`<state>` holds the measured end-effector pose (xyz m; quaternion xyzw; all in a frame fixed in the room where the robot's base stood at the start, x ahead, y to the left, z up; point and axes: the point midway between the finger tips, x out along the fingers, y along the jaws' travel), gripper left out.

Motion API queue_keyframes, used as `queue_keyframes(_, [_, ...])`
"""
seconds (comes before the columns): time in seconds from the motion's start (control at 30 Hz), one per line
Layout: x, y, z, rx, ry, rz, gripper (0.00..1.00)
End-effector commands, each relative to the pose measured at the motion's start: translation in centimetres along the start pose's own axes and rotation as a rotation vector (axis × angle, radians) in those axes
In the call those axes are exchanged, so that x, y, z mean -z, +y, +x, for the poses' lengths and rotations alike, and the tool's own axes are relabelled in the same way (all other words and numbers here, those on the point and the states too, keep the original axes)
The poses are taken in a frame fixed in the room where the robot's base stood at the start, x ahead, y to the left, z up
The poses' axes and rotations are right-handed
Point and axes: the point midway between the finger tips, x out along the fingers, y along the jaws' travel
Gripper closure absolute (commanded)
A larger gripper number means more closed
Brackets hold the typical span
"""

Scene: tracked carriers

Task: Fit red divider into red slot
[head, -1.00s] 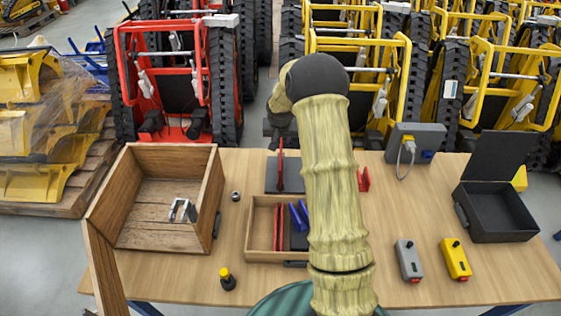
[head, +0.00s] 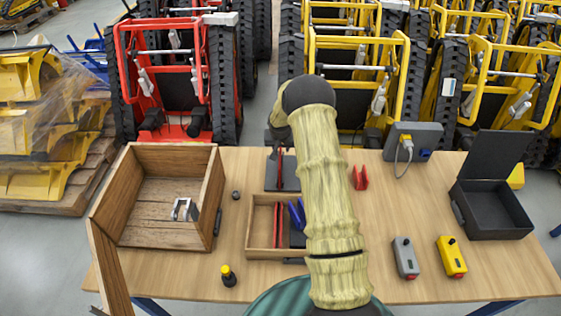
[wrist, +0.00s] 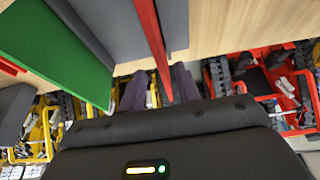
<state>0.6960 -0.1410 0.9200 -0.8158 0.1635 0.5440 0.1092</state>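The red divider (head: 280,170) stands upright as a thin red strip at the dark grey block (head: 270,181) behind the tray. I cannot tell whether its lower edge sits fully in the slot; the red slot itself is not distinguishable. In the wrist view, the red divider (wrist: 150,35) runs down between the two fingers of my gripper (wrist: 158,88), beside a grey slab (wrist: 100,25) and a green panel (wrist: 45,45). The fingers are apart, with background showing between the left finger and the divider. In the head view, my forearm partly hides the block's right side.
A wooden tray (head: 250,225) in front holds more red and blue dividers. Red upright pieces (head: 360,178) stand right of my arm. A wooden crate (head: 213,200) with a grey bracket is at left. An open black box (head: 495,212) and two control boxes are at right.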

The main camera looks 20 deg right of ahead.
Motion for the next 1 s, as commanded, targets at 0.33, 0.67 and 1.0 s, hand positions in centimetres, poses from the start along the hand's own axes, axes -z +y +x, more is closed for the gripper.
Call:
queue_keyframes(0.33, [-0.3,-0.2,3.8,-0.001,-0.003,0.001,0.67])
queue_keyframes(0.67, [-0.3,-0.2,4.6,-0.001,-0.001,0.000,0.67])
queue_keyframes(1.0, [-0.3,-0.2,4.5,-0.001,-0.001,0.000,0.71])
